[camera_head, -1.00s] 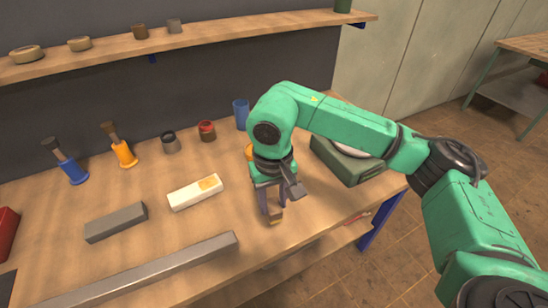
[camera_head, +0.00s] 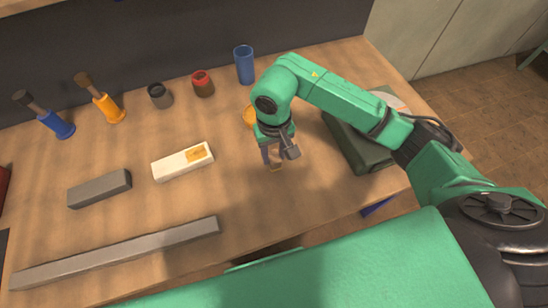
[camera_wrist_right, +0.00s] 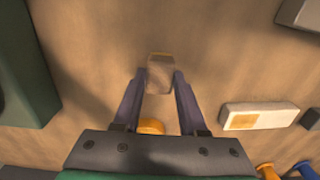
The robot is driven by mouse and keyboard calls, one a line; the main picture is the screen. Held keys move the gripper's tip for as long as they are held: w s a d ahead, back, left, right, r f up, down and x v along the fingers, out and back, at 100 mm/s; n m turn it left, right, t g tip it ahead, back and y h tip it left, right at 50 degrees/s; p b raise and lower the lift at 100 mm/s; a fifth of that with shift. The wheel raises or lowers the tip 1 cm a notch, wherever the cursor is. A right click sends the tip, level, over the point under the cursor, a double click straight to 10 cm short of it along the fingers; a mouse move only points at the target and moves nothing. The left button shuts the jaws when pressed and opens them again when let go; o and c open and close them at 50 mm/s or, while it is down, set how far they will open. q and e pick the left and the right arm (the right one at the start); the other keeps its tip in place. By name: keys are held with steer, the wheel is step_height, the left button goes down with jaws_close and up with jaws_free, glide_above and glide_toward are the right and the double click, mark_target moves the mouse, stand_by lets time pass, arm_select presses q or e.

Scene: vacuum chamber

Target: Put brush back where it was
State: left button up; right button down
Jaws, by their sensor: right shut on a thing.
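My right gripper (camera_head: 272,157) is low over the right-middle of the workbench, fingers pointing down. It is shut on a small brown block-like piece with a yellowish end (camera_wrist_right: 160,75), seen between the fingertips in the right wrist view; I cannot tell whether this is a brush. A dark-tipped brush with a blue base (camera_head: 48,116) and one with an orange base (camera_head: 101,98) stand tilted at the back left. They are well apart from the gripper. My left gripper is not in view.
A white block with an orange patch (camera_head: 182,162), a grey block (camera_head: 99,188) and a long grey bar (camera_head: 120,252) lie left of the gripper. A blue cup (camera_head: 244,65), red pot (camera_head: 203,84) and grey pot (camera_head: 159,95) stand behind. A dark green case (camera_head: 355,140) is close right.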

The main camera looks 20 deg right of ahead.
mark_target(273, 158)
steer(key=f, duration=0.4)
steer(key=shift+s+a+p, duration=0.2)
steer(key=shift+a+p, duration=0.05)
steer(key=shift+p, duration=0.1)
steer(key=shift+w+d, duration=0.1)
steer(key=shift+f+b, duration=0.25)
steer(key=shift+b, duration=0.05)
steer(key=c, duration=0.5)
jaws_free()
steer(key=shift+r, duration=0.1)
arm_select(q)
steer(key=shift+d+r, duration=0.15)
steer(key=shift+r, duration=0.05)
arm_select(e)
steer(key=shift+o, duration=0.2)
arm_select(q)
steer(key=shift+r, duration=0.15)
arm_select(e)
steer(key=shift+r, duration=0.1)
